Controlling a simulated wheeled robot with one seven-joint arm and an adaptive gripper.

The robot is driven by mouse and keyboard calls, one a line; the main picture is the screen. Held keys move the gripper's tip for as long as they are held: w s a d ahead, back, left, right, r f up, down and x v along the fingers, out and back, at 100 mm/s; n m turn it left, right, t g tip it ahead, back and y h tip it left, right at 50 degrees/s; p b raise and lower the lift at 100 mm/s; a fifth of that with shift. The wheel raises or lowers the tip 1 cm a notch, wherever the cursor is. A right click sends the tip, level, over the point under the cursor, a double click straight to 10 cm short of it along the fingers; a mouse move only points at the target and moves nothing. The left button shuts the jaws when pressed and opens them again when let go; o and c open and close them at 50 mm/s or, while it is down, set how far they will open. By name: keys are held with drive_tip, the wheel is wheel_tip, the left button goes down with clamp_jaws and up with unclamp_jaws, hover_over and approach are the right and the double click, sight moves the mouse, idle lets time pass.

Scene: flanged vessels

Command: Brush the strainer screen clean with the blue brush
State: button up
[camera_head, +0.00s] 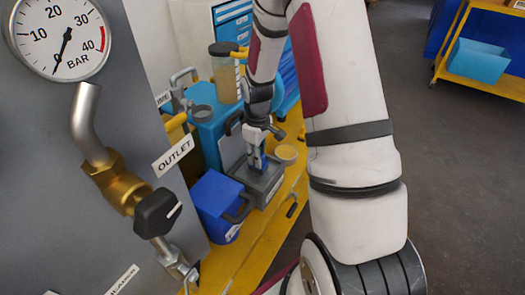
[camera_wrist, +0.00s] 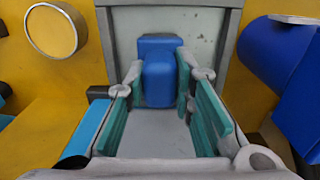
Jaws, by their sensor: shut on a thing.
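My gripper (camera_head: 257,150) points down over a grey open box (camera_head: 268,190) on the yellow bench. In the wrist view its teal-padded fingers (camera_wrist: 160,90) are on either side of the blue brush (camera_wrist: 160,68), and it is shut on it. The brush also shows in the head view (camera_head: 258,166). Its lower end is hidden, so I cannot tell whether it touches anything. A round piece with a tan face and grey rim (camera_head: 287,153) lies beside the box; it also shows in the wrist view (camera_wrist: 52,32). I cannot tell whether this is the strainer screen.
A blue bin (camera_head: 218,205) stands left of the grey box. A jar with a tan filling (camera_head: 225,80) and a light-blue case (camera_head: 207,130) stand behind. The grey gauge panel (camera_head: 90,160) fills the left. Open floor (camera_head: 440,170) lies right.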

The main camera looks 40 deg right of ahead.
drive_tip(key=shift+s+a, duration=0.15)
drive_tip(key=shift+a, duration=0.25)
drive_tip(key=shift+s+a+f+p, duration=0.15)
drive_tip(key=shift+s+a, duration=0.25)
drive_tip(key=shift+a, duration=0.5)
drive_tip(key=shift+s+a+p, duration=0.2)
drive_tip(key=shift+s+a, duration=0.15)
drive_tip(key=shift+a, duration=0.5)
drive_tip(key=shift+w, duration=0.15)
drive_tip(key=shift+w+a+b, duration=0.2)
drive_tip(key=shift+w+a, duration=0.05)
drive_tip(key=shift+w, duration=0.3)
drive_tip(key=shift+w+a+b, duration=0.15)
drive_tip(key=shift+w+a, duration=0.1)
drive_tip(key=shift+w, duration=0.25)
drive_tip(key=shift+d, duration=0.1)
drive_tip(key=shift+w+d, duration=0.35)
drive_tip(key=shift+d, duration=0.5)
drive_tip(key=shift+w+d, duration=0.3)
drive_tip(key=shift+d, duration=0.55)
